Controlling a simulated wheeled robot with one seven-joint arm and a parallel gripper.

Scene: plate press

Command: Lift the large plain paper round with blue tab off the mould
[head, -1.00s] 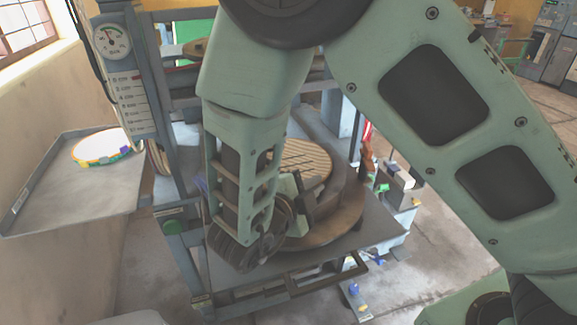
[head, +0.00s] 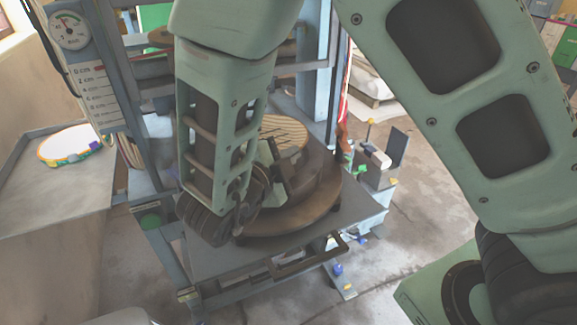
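The mould (head: 300,130) shows its tan grooved top on a dark round base inside the press frame. My forearm and wrist cover its left and front part. My gripper (head: 287,178) is low over the near side of the mould, with only part of its fingers showing; I cannot tell whether it is open or holds anything. I cannot make out a plain paper round or a blue tab on the visible part of the mould. A pale round stack with coloured tabs (head: 65,142) lies on the grey side tray at the left.
The grey side tray (head: 60,195) has free room in front of the stack. Press uprights (head: 318,85) stand close around my arm. A gauge and scale panel (head: 92,85) is at the upper left. A small stand with coloured parts (head: 375,160) is right of the press.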

